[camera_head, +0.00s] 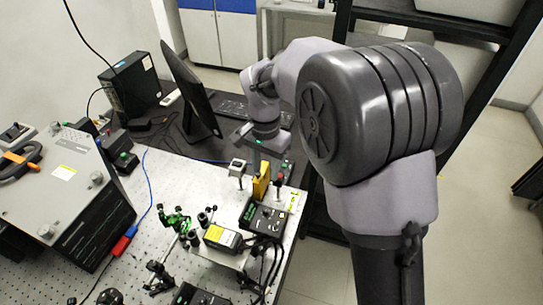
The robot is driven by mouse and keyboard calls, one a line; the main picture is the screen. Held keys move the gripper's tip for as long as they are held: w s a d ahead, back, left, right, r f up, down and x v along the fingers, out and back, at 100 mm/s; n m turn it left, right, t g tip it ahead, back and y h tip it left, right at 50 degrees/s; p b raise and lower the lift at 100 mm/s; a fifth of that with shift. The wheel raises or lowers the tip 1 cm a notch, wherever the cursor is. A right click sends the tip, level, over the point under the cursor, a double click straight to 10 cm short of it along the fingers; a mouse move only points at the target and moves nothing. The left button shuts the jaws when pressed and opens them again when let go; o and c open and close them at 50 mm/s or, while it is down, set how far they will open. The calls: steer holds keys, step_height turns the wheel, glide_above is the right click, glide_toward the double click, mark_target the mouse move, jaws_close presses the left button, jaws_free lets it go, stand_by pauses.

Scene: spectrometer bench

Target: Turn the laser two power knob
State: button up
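A black control box (251,214) with a small round light-coloured knob (275,226) on its face sits near the right edge of the optical table. A second black box (190,294) shows at the bottom edge, partly cut off. I cannot read labels that tell which is laser two. My gripper is at the end of my wrist (264,132), above the table's far right part, beyond and apart from the control box. Its fingers cannot be made out, so I cannot tell if it is open or shut.
The perforated optical table (170,180) carries a yellow upright block (261,181), a black-and-yellow box (222,238), green-lit optics (176,220) and loose black cables (262,262). A large grey instrument (68,190) stands left. A monitor (190,85) and keyboard (232,106) are behind.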

mark_target(266, 210)
steer(key=f+b, duration=0.1)
steer(key=f, duration=0.4)
steer(key=f+b, duration=0.1)
steer(key=f, duration=0.5)
steer(key=s+f+b, duration=0.1)
steer(key=f+b, duration=0.1)
steer(key=f, duration=0.4)
steer(key=shift+a+f, duration=0.1)
steer(key=shift+a, duration=0.1)
steer(key=shift+s, duration=0.1)
jaws_close()
